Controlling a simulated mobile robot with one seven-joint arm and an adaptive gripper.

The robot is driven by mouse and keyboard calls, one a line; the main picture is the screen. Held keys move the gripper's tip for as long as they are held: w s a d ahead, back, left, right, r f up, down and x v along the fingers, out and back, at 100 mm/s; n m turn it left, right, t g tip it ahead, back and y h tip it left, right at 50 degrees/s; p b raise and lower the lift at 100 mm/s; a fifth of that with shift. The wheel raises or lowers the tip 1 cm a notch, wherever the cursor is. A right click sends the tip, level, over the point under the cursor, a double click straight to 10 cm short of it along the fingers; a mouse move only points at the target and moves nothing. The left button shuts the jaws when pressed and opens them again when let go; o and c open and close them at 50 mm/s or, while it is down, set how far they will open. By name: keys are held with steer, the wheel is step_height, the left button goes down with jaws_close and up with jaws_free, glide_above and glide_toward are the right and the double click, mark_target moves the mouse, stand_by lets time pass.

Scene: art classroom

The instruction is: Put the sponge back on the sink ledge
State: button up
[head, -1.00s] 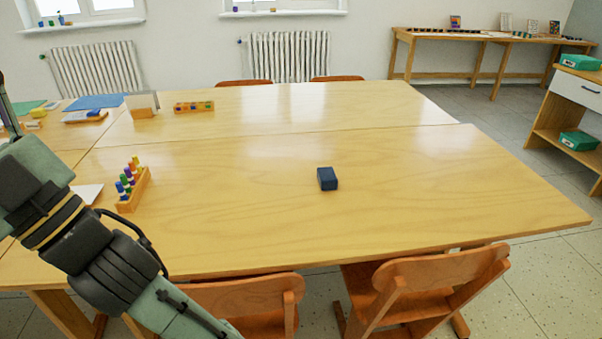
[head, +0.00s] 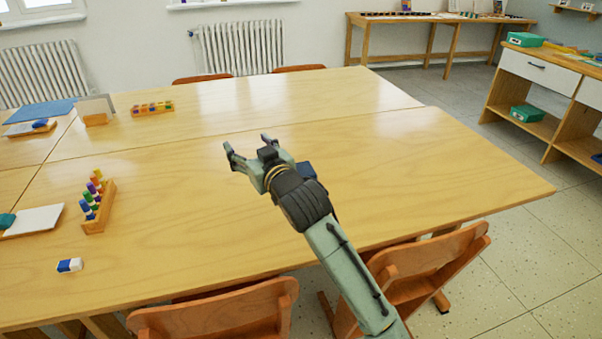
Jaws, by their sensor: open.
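A small dark blue block (head: 308,171), which may be the sponge, lies on the near part of the wooden table (head: 400,150). It is mostly hidden behind my arm's wrist in the head view. My gripper (head: 247,143) is open and empty over the table, with its fingers pointing up and left, away from the block. The block sits beside the wrist in the picture; I cannot tell the gap between them. No sink or sink ledge is in view.
A peg rack (head: 98,207) and a blue-and-white eraser (head: 69,265) are on the left of the table. Orange chairs (head: 430,260) stand at its near edge. A shelf unit (head: 540,85) is at the right. The table's right half is clear.

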steer(key=d+f+m+h, duration=0.1)
steer(key=d+f, duration=0.2)
steer(key=d, duration=0.2)
steer(key=w+d+f+m+g+h, duration=0.1)
steer(key=d+f+h, duration=0.1)
steer(key=d, duration=0.3)
steer(key=d+f+m+h, duration=0.1)
steer(key=d+f, duration=0.4)
steer(key=shift+w+d+f+m+g+h, duration=0.1)
steer(key=shift+w+d+m+g+h, duration=0.2)
steer(key=shift+d+m+h, duration=0.1)
steer(key=shift+w+d+f, duration=0.2)
steer(key=shift+f, duration=0.05)
steer(key=p, duration=0.2)
glide_toward(305, 167)
steer(key=x, duration=0.2)
steer(key=shift+w+a, duration=0.25)
steer(key=shift+w, duration=0.05)
steer(key=shift+f+p+x, duration=0.15)
steer(key=shift+p+x, duration=0.4)
steer(key=shift+x, duration=0.6)
steer(key=shift+f+p+x, duration=0.1)
steer(key=shift+p+x, duration=0.45)
steer(key=shift+x, duration=0.6)
steer(key=shift+s+d, duration=0.1)
steer(key=shift+d, duration=0.05)
steer(key=c, duration=1)
steer(key=shift+r, duration=0.15)
